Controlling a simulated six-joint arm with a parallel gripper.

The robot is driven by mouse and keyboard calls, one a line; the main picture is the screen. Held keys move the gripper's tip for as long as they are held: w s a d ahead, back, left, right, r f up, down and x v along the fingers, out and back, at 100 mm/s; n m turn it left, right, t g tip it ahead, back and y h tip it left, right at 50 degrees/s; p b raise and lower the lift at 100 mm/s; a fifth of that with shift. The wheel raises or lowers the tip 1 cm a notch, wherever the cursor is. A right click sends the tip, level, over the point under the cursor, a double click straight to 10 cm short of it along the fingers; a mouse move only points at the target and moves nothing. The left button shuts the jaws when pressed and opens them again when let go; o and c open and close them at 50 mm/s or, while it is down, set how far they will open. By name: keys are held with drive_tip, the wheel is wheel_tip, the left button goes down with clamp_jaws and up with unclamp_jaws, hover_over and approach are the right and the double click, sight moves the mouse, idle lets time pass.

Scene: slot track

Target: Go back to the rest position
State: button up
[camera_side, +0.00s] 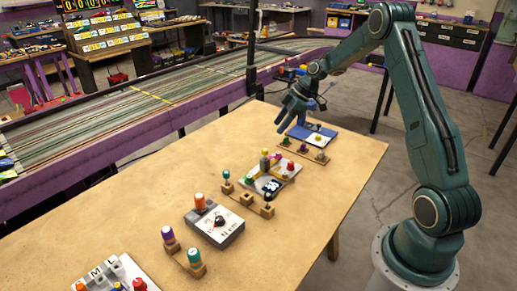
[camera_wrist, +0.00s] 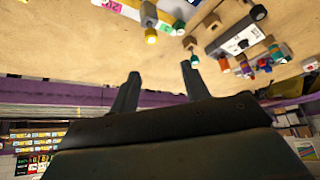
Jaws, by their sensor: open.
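My gripper (camera_side: 294,105) is above the far part of the wooden table (camera_side: 120,200) in the side view. It hangs over the far end of the row of items, near a blue board (camera_side: 302,134). In the wrist view my gripper (camera_wrist: 160,82) shows two dark fingers spread apart, with nothing between them. The wrist view looks across the table (camera_wrist: 60,45), with the table items at its top edge.
A grey box with a dial (camera_side: 219,223), a white board with coloured pegs (camera_side: 276,175) and wooden peg holders (camera_side: 246,198) stand on the table. A board marked M and L (camera_side: 112,280) is at the front. A purple-sided slot track (camera_side: 150,100) runs behind.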

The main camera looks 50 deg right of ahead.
drive_tip(key=s+a+r+m+h, duration=0.1)
drive_tip(key=s+a+r+m, duration=0.1)
drive_tip(key=s+a+r, duration=0.45)
drive_tip(key=s+a+r+m+h, duration=0.15)
drive_tip(key=s+a+r, duration=0.25)
drive_tip(key=a+r, duration=0.55)
drive_tip(key=s+a+r+m+h, duration=0.1)
drive_tip(key=s+a+m, duration=0.1)
drive_tip(key=s, duration=0.8)
drive_tip(key=s+a+r+m+t+h, duration=0.1)
drive_tip(key=s+a+m, duration=0.2)
drive_tip(key=s, duration=0.7)
drive_tip(key=shift+s+a+r, duration=0.15)
drive_tip(key=shift+s+a, duration=0.1)
drive_tip(key=shift+a, duration=0.65)
